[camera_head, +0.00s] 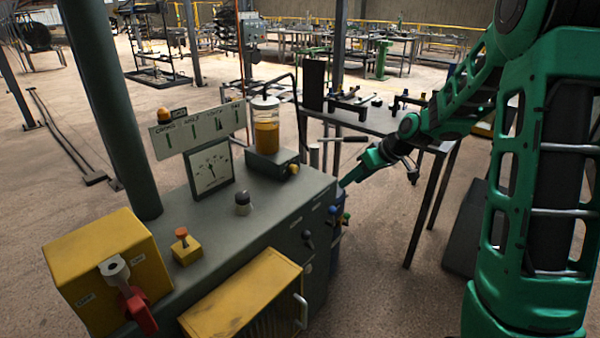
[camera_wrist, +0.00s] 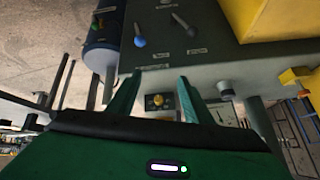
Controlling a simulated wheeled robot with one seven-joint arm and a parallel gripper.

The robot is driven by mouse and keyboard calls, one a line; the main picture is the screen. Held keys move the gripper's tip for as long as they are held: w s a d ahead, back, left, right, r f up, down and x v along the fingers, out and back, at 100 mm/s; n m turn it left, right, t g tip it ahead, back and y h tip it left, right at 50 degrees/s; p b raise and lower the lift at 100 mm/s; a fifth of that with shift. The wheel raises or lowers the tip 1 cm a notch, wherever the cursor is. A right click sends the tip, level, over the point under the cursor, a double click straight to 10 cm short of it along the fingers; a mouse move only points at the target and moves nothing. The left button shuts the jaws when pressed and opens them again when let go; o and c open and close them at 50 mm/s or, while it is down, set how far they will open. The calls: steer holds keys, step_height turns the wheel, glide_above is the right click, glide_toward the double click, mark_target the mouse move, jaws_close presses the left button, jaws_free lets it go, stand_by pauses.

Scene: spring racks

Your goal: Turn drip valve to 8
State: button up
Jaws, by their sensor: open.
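A clear jar of amber liquid (camera_head: 266,130) stands on a dark box at the machine's far end. A small yellow knob (camera_head: 293,168) on the box's right side looks like the drip valve; its scale marks are too small to read. In the wrist view a yellow knob (camera_wrist: 157,101) on a small dark block appears between the fingertips, beyond them. My gripper (camera_head: 380,179) is open and empty, to the right of the box and apart from the knob. Its two green fingers (camera_wrist: 157,92) also show in the wrist view.
The grey machine (camera_head: 225,235) carries a dial gauge (camera_head: 211,168), a yellow switch box (camera_head: 108,268) with a red handle, and a yellow cover (camera_head: 240,300). Levers with a blue knob (camera_wrist: 140,42) and a dark knob stick out nearby. A workbench (camera_head: 375,122) stands behind my gripper.

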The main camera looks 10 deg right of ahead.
mark_target(297, 169)
steer(key=w+a+f+t+y, duration=0.1)
steer(key=w, duration=0.4)
steer(key=w+a+f+n+t+y, duration=0.1)
steer(key=w+a+f+y, duration=0.1)
steer(key=w, duration=0.3)
steer(key=w+a+f+n+t+y, duration=0.1)
steer(key=w+a+t+y, duration=0.1)
steer(key=w, duration=0.3)
steer(key=shift+a+f, duration=0.15)
steer(key=shift+f, duration=0.05)
steer(key=x, duration=1)
steer(key=shift+w+a+f, duration=0.2)
steer(key=shift+w, duration=0.1)
steer(key=shift+c, duration=0.7)
steer(key=c, duration=0.9)
steer(key=shift+d, duration=0.45)
steer(key=shift+a, duration=0.2)
steer(key=shift+a+n+h, duration=0.1)
steer(key=shift+n+h, duration=0.2)
